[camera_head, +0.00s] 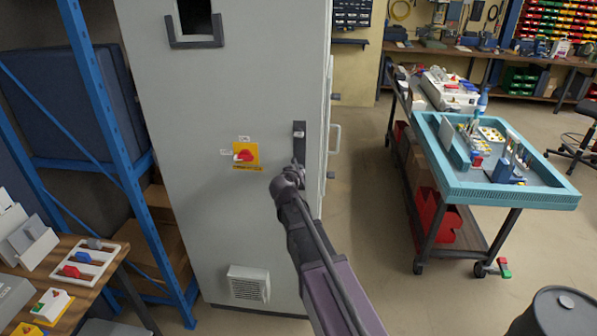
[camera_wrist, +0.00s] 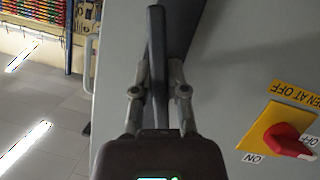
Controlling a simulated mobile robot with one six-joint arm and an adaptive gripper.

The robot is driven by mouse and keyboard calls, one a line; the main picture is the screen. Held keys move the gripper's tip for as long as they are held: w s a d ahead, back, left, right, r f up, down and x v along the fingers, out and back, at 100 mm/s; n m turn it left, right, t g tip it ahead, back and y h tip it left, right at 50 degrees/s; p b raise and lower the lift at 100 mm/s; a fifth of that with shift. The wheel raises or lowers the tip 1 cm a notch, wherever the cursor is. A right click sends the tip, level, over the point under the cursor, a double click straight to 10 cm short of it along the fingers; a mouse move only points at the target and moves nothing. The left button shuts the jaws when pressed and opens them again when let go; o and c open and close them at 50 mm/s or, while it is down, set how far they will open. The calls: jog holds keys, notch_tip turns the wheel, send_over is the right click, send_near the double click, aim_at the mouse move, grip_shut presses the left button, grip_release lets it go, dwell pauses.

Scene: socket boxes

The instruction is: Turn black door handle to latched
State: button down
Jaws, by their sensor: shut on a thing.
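The black door handle (camera_head: 299,147) is on the right part of the grey cabinet (camera_head: 215,110) front, with a small light lock piece near its top. My gripper (camera_head: 297,172) is at the lower part of the handle and hides some of it. In the wrist view the handle (camera_wrist: 156,50) is a long dark bar running up the picture. The fingers of my gripper (camera_wrist: 159,93) are shut on it, one on each side. The bar looks upright in the wrist view. I cannot tell its exact angle to the door.
A red rotary switch on a yellow plate (camera_head: 246,155) sits left of the handle; it also shows in the wrist view (camera_wrist: 285,135). Blue shelving (camera_head: 103,95) stands left. A blue-topped cart (camera_head: 520,190) stands right, with clear floor between it and the cabinet.

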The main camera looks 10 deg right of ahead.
jog(key=m+y, duration=0.1)
jog(key=m, duration=0.1)
jog(key=shift+m+t+y, duration=0.3)
jog(key=shift+y, duration=0.1)
dwell(0.4)
jog(key=c, duration=0.7)
grip_release()
jog(key=shift+o, duration=0.2)
